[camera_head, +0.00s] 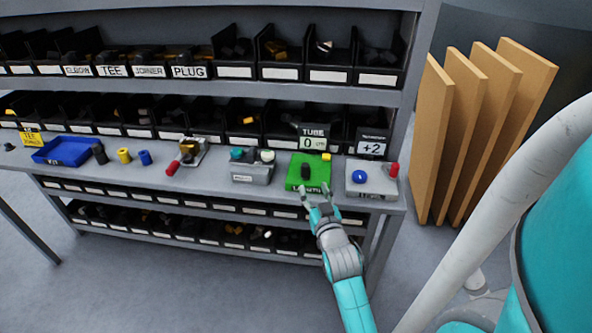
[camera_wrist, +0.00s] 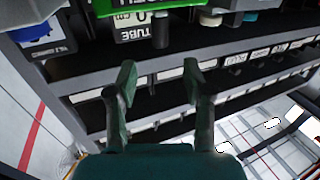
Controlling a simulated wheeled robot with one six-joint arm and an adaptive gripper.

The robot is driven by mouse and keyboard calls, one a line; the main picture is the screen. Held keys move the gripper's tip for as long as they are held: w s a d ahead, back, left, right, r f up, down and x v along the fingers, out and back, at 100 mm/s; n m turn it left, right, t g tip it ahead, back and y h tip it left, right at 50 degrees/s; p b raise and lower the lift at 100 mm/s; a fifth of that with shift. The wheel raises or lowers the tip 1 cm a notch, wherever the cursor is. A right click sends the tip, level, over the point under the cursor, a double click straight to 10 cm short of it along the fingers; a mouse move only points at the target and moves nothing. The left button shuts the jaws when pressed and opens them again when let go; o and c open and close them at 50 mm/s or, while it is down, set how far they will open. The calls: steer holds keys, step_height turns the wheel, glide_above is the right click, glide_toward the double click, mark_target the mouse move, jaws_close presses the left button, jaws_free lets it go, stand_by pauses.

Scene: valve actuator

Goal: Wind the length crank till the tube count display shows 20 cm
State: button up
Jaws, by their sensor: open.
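The green length crank unit (camera_head: 297,183) stands on the workbench shelf, with an upright black handle (camera_head: 305,171) on it and a small yellow piece at its back right. The tube count display (camera_head: 313,143) behind it reads 0 cm. My gripper (camera_head: 315,188) is open and empty at the unit's front edge, apart from the handle. In the wrist view, which is upside down, the green unit (camera_wrist: 130,8) is at the top. A black post (camera_wrist: 160,35), seemingly the handle, points down beyond my spread fingers (camera_wrist: 159,82).
Right of the crank is a grey unit (camera_head: 358,188) with a blue ball and red knob, under a display reading +2 (camera_head: 371,148). Left are a grey box (camera_head: 251,174), a red-handled device (camera_head: 188,158) and a blue tray (camera_head: 62,151). Bins line the shelves behind.

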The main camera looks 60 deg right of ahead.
mark_target(306, 170)
steer(key=x, duration=1)
steer(key=shift+w+d, duration=0.25)
steer(key=shift+d, duration=0.05)
jaws_close()
